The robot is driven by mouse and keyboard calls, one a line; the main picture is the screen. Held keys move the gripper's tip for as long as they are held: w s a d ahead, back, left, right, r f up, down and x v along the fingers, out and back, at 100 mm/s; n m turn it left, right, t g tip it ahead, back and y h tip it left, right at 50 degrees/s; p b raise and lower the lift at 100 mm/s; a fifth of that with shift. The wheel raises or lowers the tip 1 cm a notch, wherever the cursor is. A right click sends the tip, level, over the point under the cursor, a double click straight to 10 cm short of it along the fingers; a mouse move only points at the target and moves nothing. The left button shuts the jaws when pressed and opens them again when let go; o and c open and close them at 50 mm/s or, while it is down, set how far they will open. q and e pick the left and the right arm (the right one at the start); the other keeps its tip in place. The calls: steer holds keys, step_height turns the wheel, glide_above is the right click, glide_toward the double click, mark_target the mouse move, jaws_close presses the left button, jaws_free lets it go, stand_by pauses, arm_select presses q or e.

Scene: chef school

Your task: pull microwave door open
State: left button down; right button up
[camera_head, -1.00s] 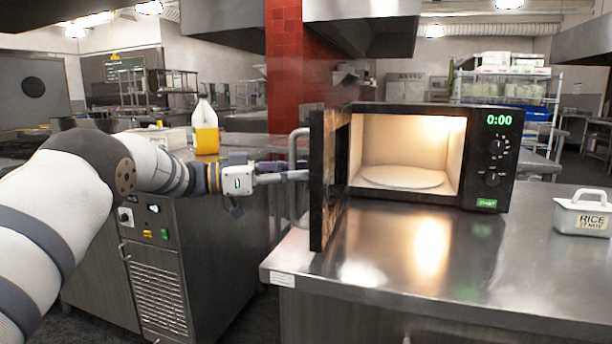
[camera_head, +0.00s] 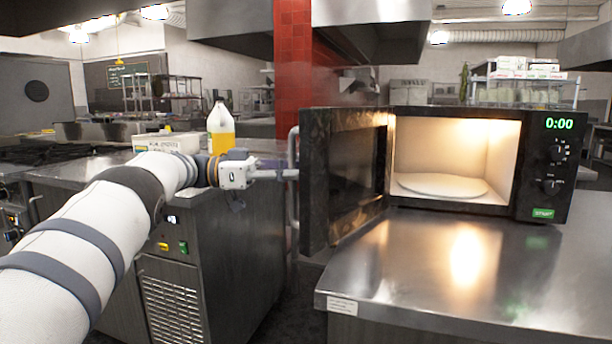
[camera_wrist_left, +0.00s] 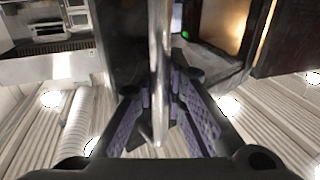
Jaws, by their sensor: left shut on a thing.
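The black microwave (camera_head: 545,165) stands on a steel counter with its lit cavity and glass plate (camera_head: 442,185) showing. Its door (camera_head: 350,180) is swung wide open to the left, inner face and dark window in view. The metal bar handle (camera_head: 292,150) is on the door's far left side. My left gripper (camera_head: 284,174) is shut on the handle. In the left wrist view the handle bar (camera_wrist_left: 159,50) runs upright between the two purple-padded fingers. The fingertips are partly hidden at the handle in the head view. My right gripper is not in view.
The steel counter (camera_head: 420,275) is bare in front of the microwave. Another counter with a cabinet (camera_head: 175,300) stands behind my left arm, holding a yellow bottle (camera_head: 221,130). A red tiled pillar (camera_head: 293,65) rises behind the door.

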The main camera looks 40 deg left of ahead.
arm_select(q)
steer(key=shift+a+f, duration=0.1)
steer(key=shift+a, duration=0.1)
stand_by(0.3)
steer(key=c, duration=1.6)
jaws_free()
steer(key=shift+d, duration=0.15)
